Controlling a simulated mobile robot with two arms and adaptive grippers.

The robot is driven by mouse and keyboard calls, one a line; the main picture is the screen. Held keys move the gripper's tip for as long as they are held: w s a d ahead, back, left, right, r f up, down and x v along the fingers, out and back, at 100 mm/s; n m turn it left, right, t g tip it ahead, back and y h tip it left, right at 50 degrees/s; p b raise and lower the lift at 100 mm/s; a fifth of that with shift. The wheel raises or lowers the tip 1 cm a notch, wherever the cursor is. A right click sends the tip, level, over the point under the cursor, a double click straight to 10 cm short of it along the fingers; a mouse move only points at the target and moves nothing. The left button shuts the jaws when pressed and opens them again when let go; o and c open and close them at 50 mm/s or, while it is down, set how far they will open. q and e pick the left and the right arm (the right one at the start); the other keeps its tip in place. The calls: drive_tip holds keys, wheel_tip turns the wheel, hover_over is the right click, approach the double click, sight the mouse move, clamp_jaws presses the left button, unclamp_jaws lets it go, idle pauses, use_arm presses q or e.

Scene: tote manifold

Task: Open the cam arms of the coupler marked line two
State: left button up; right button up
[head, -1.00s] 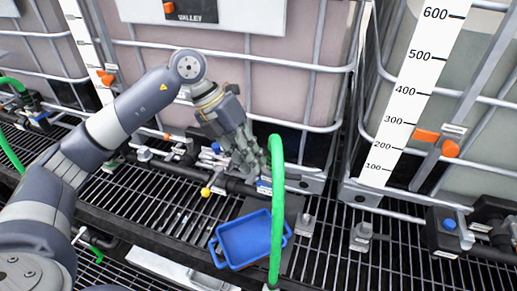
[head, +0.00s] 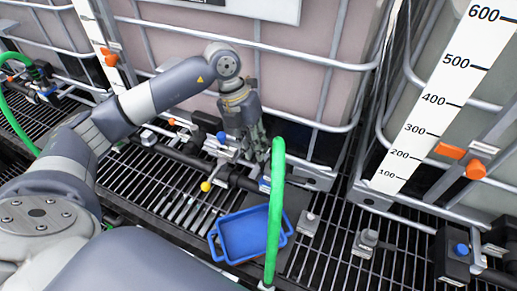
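My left gripper (head: 255,148) points down from its wrist over the dark pipe, just behind the upper end of the green hose (head: 275,205). Its fingers are dark and seen edge-on, so their opening cannot be told. A coupler with a small blue label (head: 264,184) sits at the hose's upper end, right below the fingertips. The hose and gripper hide most of it, including its cam arms. The label is too small to read, so I cannot tell whether it is line two. I cannot tell whether the fingers touch it. My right gripper is not in view.
A blue tray (head: 246,234) lies on the dark grating below the coupler. A yellow knob (head: 206,186) and a blue valve handle (head: 221,138) stand left of the gripper. Caged totes rise behind. Another valve with a blue cap (head: 461,250) is at the right.

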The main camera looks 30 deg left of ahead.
use_arm(q)
drive_tip(key=x, duration=0.3)
drive_tip(key=shift+p, duration=0.35)
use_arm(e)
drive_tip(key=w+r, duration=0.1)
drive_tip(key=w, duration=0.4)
use_arm(q)
drive_tip(key=shift+f, duration=0.1)
drive_tip(key=shift+c, duration=0.4)
clamp_jaws()
drive_tip(key=shift+w+a+f+b, duration=0.1)
drive_tip(key=shift+f+b, duration=0.05)
drive_tip(key=shift+b, duration=0.35)
drive_tip(key=shift+a+f+h+b, duration=0.55)
drive_tip(key=shift+h+b, duration=1.5)
drive_tip(key=shift+b, duration=1.25)
drive_tip(key=shift+a+f+h+b, duration=0.55)
drive_tip(key=shift+h+b, duration=1.45)
drive_tip(key=shift+b, duration=1.3)
drive_tip(key=shift+a+f+h+b, duration=0.55)
drive_tip(key=shift+h+b, duration=1.5)
drive_tip(key=shift+b, duration=1.25)
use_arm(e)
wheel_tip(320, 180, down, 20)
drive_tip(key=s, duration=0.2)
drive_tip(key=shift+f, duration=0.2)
use_arm(q)
drive_tip(key=shift+o, duration=0.4)
unclamp_jaws()
